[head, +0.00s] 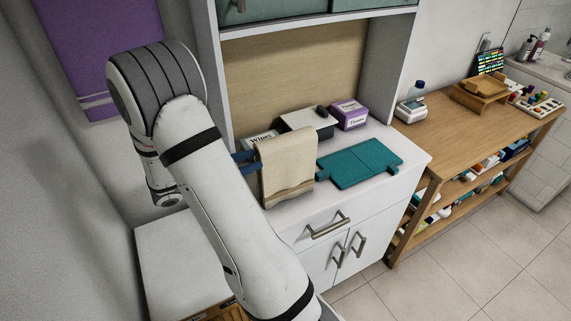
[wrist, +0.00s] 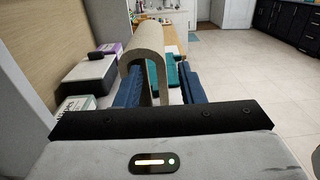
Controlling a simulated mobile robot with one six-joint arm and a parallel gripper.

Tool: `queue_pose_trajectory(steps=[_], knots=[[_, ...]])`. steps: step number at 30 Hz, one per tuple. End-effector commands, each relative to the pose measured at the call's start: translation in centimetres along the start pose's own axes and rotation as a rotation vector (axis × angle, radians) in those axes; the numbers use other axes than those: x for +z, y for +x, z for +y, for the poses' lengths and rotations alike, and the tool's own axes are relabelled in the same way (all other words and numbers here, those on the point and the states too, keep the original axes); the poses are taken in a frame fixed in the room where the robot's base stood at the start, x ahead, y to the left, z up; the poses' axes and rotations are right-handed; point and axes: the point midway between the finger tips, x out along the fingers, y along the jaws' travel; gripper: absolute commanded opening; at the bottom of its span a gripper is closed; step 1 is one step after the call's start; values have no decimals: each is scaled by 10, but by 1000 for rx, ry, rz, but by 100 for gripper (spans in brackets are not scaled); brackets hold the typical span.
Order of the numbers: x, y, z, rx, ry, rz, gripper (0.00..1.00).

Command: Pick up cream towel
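The cream towel (head: 287,165) hangs as a folded arch above the white counter, its lower edge near the counter top. What holds it up is hidden. My gripper (head: 246,162) is at the towel's left side in the head view, its blue fingers level with the towel's upper part. In the wrist view the towel (wrist: 145,42) shows its open arch end on. The two blue fingers of my gripper (wrist: 162,80) stand wide apart, with the towel's right-hand layer between them. I cannot tell whether either finger touches the cloth.
A teal flat item (head: 360,162) lies right of the towel. Behind are a white box with a dark item on it (head: 308,122), a purple tissue box (head: 350,114) and a wipes box (head: 262,138). A wooden shelf table (head: 440,135) stands right. Cabinet walls frame the counter.

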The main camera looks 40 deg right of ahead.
Motion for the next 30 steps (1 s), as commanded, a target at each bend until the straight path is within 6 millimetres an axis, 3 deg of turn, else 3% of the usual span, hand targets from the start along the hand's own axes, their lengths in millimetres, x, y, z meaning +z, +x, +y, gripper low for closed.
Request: queue_pose_trajectory(steps=[3, 11, 19, 30], knots=[[2, 19, -1, -4, -1, 0, 35], [2, 41, -1, -5, -1, 1, 35], [2, 83, -1, -5, 0, 2, 35], [0, 90, -1, -3, 2, 3, 32]])
